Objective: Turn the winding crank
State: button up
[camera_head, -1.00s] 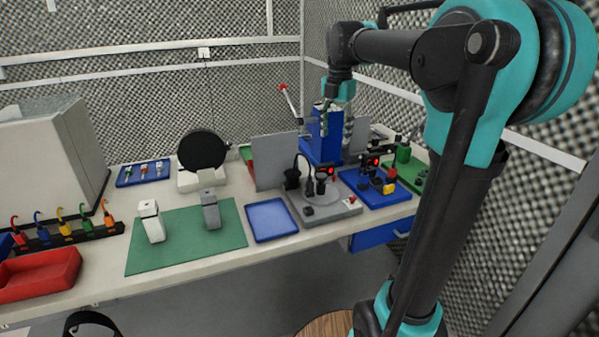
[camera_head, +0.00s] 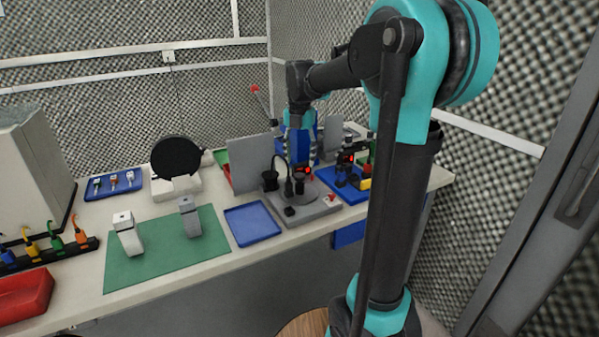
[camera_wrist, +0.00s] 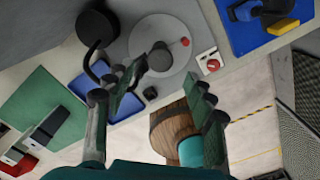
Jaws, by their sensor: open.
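A thin lever with a red ball end (camera_head: 254,88) slants up to the left behind my arm's end; it may be the crank, but its base is hidden. In the wrist view a round grey disc (camera_wrist: 155,32) carries a red knob (camera_wrist: 185,42) near its rim and a dark hub; I cannot tell whether this is the crank. My gripper (camera_wrist: 165,78) is open and empty, with its fingers apart over the disc's near edge. In the head view my gripper (camera_head: 300,150) hangs pointing down before a blue block, above the disc's fixture, apart from the red-ended lever.
A red button sits on a white plate (camera_wrist: 207,61) beside the disc. A blue tray (camera_head: 252,223) and a green mat (camera_head: 160,250) with two upright blocks lie to the left. A tall grey panel (camera_head: 250,162) stands behind the fixture. A round stool (camera_wrist: 172,127) is below the table edge.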

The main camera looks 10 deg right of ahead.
aim_at(300, 175)
jog(key=shift+f, duration=2.75)
jog(key=shift+c, duration=0.4)
jog(key=c, duration=1.1)
jog(key=shift+m, duration=0.5)
